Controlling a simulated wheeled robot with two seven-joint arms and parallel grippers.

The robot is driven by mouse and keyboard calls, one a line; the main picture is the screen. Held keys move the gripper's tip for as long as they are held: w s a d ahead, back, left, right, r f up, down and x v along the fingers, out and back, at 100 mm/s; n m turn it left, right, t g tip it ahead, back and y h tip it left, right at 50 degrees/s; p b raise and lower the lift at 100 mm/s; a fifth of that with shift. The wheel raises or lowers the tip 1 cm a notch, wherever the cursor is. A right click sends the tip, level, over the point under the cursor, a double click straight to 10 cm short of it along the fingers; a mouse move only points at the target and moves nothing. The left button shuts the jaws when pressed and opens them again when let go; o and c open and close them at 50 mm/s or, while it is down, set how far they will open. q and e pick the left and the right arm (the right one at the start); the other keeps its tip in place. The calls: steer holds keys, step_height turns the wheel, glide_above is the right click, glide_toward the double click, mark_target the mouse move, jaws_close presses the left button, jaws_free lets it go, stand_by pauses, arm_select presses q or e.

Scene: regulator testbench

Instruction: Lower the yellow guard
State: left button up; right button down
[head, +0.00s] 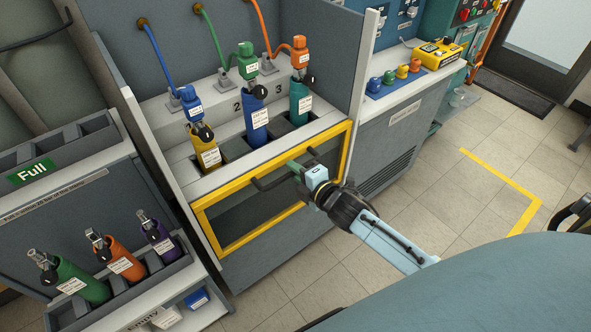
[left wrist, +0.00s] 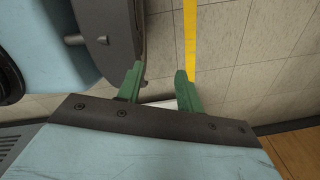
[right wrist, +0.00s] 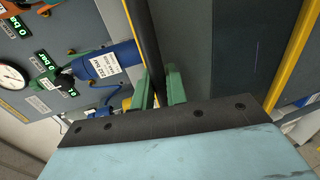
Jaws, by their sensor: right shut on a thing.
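The yellow guard (head: 204,222) is a yellow-framed dark pane on the front of the testbench, its top edge just below the bay holding the bottles. A dark bar handle (head: 270,182) runs across its face. My right gripper (head: 297,168) is shut on this handle. In the right wrist view the dark handle (right wrist: 149,45) passes between the green fingers (right wrist: 159,88), with the guard's yellow edge (right wrist: 292,62) at the right. My left gripper (left wrist: 158,88) is open and empty above the floor in the left wrist view; it does not show in the head view.
Yellow, blue and teal bottles (head: 254,120) stand in the bay behind the guard, under hoses. A rack (head: 62,222) with green, orange and purple bottles is at the left. A console (head: 437,52) stands at the back right. The tiled floor (head: 460,200) at right is clear.

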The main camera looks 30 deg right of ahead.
steer(key=c, duration=1.5)
jaws_free()
arm_select(q)
steer(key=shift+w+d, duration=0.35)
steer(key=shift+d, duration=0.2)
